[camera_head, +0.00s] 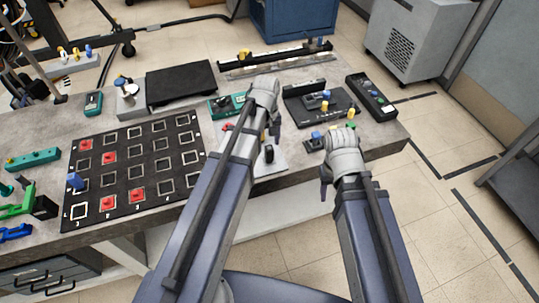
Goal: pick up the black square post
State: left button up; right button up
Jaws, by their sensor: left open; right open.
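My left gripper (276,121) is open above the table's middle, its fingers partly hidden by its own wrist. My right gripper (326,187) is open near the table's front edge, its fingers small and dark. A small black upright piece (269,154) stands on a white plate (273,163) just below my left gripper, apart from it. A black block (45,207) is at the far left beside a green part. I cannot tell for sure which of these is the black square post.
A black mat (126,172) with rows of white-outlined squares holds several red pieces and a blue one (74,181). A black flat box (181,82), a black tray (314,105) and a black controller (371,97) stand behind. My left forearm covers part of the table.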

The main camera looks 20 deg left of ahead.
aim_at(269, 154)
pick_arm(q)
jog(key=shift+d+f+b, duration=0.2)
jog(key=shift+f+b, duration=1.35)
jog(key=shift+f, duration=0.2)
jog(key=shift+d+f+b, duration=0.15)
jog(key=shift+f+b, duration=1.4)
jog(key=shift+f, duration=0.15)
jog(key=shift+r, duration=0.1)
jog(key=shift+c, duration=0.2)
grip_shut()
